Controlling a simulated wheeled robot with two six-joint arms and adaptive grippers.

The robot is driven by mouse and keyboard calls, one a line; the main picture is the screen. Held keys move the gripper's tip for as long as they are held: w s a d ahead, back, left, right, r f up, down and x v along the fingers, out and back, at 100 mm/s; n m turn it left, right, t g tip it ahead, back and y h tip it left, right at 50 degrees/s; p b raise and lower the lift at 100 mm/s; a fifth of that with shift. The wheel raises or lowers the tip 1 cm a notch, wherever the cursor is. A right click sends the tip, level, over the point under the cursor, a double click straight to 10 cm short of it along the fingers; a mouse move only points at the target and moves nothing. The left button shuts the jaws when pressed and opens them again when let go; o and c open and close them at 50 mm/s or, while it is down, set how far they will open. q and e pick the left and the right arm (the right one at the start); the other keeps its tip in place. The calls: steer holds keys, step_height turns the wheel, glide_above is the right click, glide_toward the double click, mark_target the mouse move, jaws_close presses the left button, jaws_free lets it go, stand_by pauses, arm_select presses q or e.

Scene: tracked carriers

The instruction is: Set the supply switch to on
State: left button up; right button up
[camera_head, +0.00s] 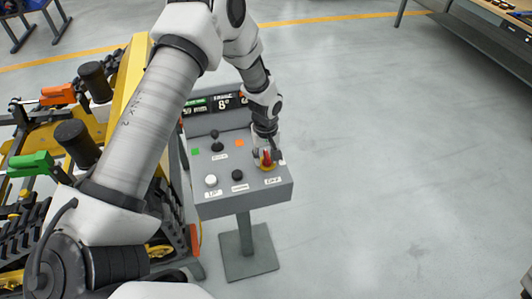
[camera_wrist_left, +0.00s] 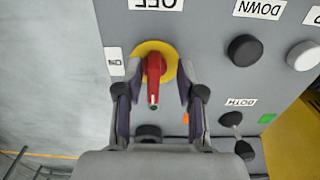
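The supply switch is a red rotary handle on a yellow disc (camera_head: 267,160) at the right of a grey control box. In the left wrist view the red handle (camera_wrist_left: 154,78) stands upright in the picture, its white-marked end toward the bottom. My left gripper (camera_wrist_left: 159,78) is open, with one finger on each side of the handle and gaps showing between. In the head view the left gripper (camera_head: 266,147) is over the switch and partly hides it. My right gripper is not in view.
The control box (camera_head: 243,198) stands on a pedestal and also bears a white button (camera_head: 211,181), a black button (camera_head: 237,175) and a small black lever (camera_head: 217,146). A yellow tracked carrier (camera_head: 127,77) is at the left. The floor at the right is clear.

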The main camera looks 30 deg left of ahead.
arm_select(q)
steer(key=shift+w+f, duration=0.3)
steer(key=shift+w, duration=0.2)
steer(key=shift+w+f, duration=0.25)
steer(key=shift+w, duration=0.2)
steer(key=shift+s+a+r, duration=0.1)
steer(key=shift+s+r, duration=0.05)
steer(key=shift+s, duration=0.05)
steer(key=c, duration=0.5)
steer(key=shift+s+r, duration=0.3)
steer(key=shift+s, duration=0.1)
jaws_close()
steer(key=shift+w, duration=0.1)
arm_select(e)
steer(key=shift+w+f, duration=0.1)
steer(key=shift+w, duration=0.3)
